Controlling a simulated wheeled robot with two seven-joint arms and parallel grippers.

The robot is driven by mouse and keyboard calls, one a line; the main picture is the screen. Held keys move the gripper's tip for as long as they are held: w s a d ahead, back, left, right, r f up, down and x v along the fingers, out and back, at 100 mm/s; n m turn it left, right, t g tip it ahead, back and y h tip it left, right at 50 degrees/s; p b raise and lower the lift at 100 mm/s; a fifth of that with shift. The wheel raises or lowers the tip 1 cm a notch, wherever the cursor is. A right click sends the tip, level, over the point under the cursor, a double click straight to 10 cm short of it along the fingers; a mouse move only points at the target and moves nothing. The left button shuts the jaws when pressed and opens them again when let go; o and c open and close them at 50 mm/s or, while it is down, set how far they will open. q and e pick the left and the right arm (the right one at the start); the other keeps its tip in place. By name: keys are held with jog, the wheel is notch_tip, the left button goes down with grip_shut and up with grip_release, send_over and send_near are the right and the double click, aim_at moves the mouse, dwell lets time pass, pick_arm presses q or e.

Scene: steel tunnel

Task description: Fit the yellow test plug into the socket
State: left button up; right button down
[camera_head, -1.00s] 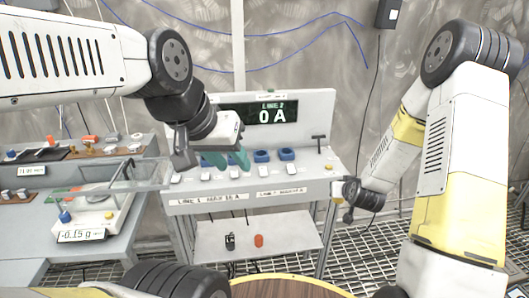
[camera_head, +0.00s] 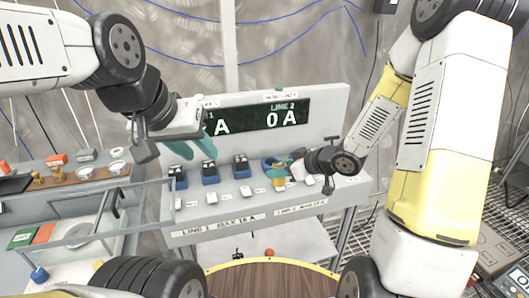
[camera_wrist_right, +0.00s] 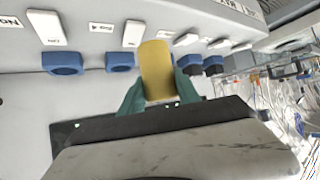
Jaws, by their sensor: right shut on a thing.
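The yellow test plug (camera_head: 279,183) is between the teal fingers of my right gripper (camera_head: 284,170), which is shut on it. In the right wrist view the plug (camera_wrist_right: 157,62) stands in front of the panel, close to a row of blue sockets. Empty-looking sockets (camera_wrist_right: 62,63) (camera_wrist_right: 120,61) are to its left there, and sockets with black tops (camera_wrist_right: 212,66) to its right. In the head view a blue socket (camera_head: 269,162) is just behind the plug; I cannot tell whether they touch. My left gripper (camera_head: 192,149) is open and empty above the panel's left end.
The grey panel carries white switches (camera_head: 211,205) in front of the sockets and a display (camera_head: 265,118) reading 0 A for line 2. A bench with a clear-walled balance stands at the left. A round wooden top (camera_head: 272,279) is at the front.

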jog(key=w+a, duration=0.1)
jog(key=w, duration=0.3)
jog(key=w+f, duration=0.1)
jog(key=w, duration=0.4)
jog(key=w+a, duration=0.1)
jog(key=w, duration=0.4)
jog(key=shift+w+a+f, duration=0.15)
jog(key=shift+a, duration=0.15)
jog(key=shift+w+f, duration=0.2)
jog(key=shift+f, duration=1.6)
jog(key=shift+f, duration=0.15)
